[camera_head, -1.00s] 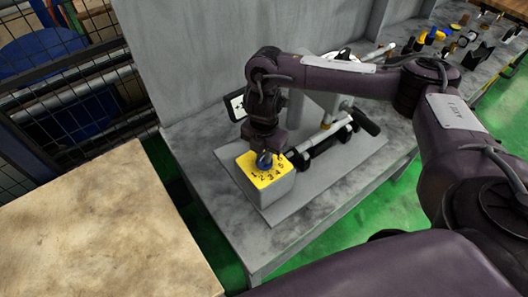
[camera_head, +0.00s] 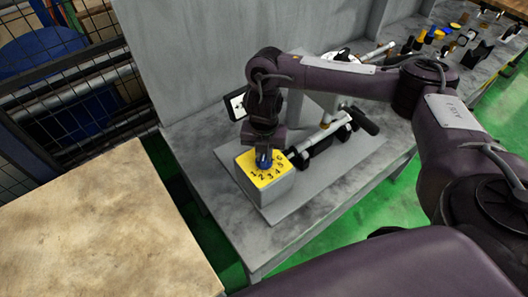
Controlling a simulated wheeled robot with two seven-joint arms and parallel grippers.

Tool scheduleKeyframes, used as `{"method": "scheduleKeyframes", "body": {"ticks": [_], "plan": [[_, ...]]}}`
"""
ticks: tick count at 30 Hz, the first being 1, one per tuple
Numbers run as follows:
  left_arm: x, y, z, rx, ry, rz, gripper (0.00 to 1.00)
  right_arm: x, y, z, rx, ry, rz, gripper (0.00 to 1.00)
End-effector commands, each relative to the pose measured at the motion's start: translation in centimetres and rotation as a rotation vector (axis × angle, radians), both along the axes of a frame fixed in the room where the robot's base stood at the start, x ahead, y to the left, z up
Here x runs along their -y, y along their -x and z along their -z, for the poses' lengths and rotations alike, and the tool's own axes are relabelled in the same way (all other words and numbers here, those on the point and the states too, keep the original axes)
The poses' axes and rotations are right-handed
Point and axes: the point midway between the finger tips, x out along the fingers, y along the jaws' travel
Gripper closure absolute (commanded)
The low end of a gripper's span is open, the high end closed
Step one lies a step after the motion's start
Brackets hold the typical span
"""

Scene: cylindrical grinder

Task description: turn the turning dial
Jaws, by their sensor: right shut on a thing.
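The turning dial (camera_head: 264,164) is a small blue knob on a yellow numbered face (camera_head: 268,178) on top of a grey box (camera_head: 268,194). The box sits on a grey plate on the bench. My right gripper (camera_head: 263,156) points down from above and is shut on the dial; its fingers partly hide the knob. Several numbers show on the near and right side of the yellow face. My left gripper is not in the view.
The grinder's cylinder and black handle (camera_head: 364,121) stand just right of the box. A grey wall (camera_head: 205,50) rises behind the bench. Several small tools lie at the far right. A pale tabletop (camera_head: 95,230) fills the lower left.

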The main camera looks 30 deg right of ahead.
Motion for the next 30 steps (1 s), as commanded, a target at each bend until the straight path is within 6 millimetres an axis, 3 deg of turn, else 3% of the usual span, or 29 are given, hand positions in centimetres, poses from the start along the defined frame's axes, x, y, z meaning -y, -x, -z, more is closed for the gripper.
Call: {"method": "scheduleKeyframes", "body": {"ticks": [4,5,10,20,30], "plan": [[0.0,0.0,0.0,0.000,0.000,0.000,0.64,-0.1,0.0,-0.1,0.000,-0.002,0.000,1.00],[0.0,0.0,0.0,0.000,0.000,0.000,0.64,-0.1,0.0,-0.1,0.000,-0.002,0.000,0.84],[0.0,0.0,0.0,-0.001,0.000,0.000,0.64,0.0,0.0,-0.1,0.000,-0.001,0.001,0.64],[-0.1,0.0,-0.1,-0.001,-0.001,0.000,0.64,0.0,-0.1,-0.4,0.002,0.000,0.000,0.64],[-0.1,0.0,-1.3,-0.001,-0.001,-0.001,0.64,0.0,-0.2,-5.3,0.006,0.001,-0.001,0.64]]}}
